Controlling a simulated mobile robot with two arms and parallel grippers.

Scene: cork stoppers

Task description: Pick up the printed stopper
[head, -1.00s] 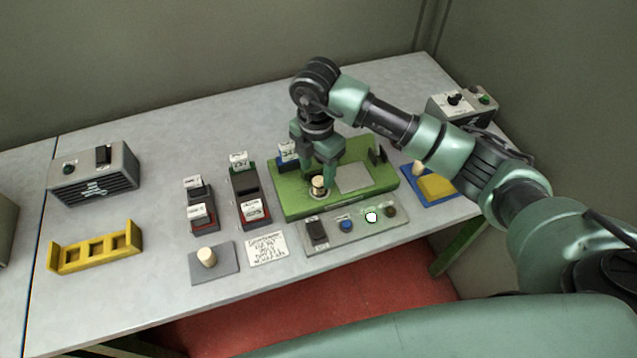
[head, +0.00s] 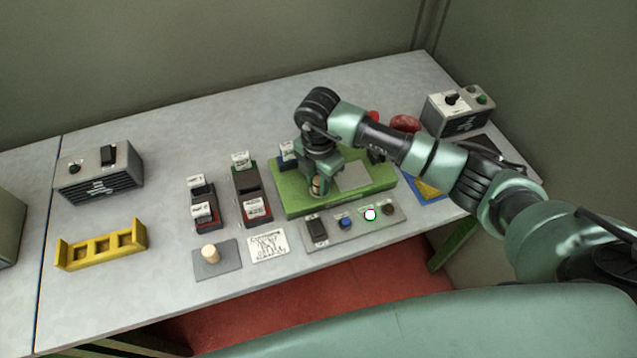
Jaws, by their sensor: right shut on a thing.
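The printed stopper (head: 316,187) is a small tan cork piece at the front of the green fixture (head: 290,203). My right gripper (head: 318,182) comes down over it from above and is shut on it. The gripper and wrist partly hide the stopper, and I cannot tell whether it is clear of its seat. Any print on it is too small to make out. My left gripper is not in view.
Another pale stopper (head: 209,254) stands on a grey plate (head: 228,266) at the front. A button panel (head: 332,238) with a bright white lamp (head: 370,215) lies before the fixture. A yellow rack (head: 76,258) stands at left. My arm crosses over a blue tray (head: 433,199).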

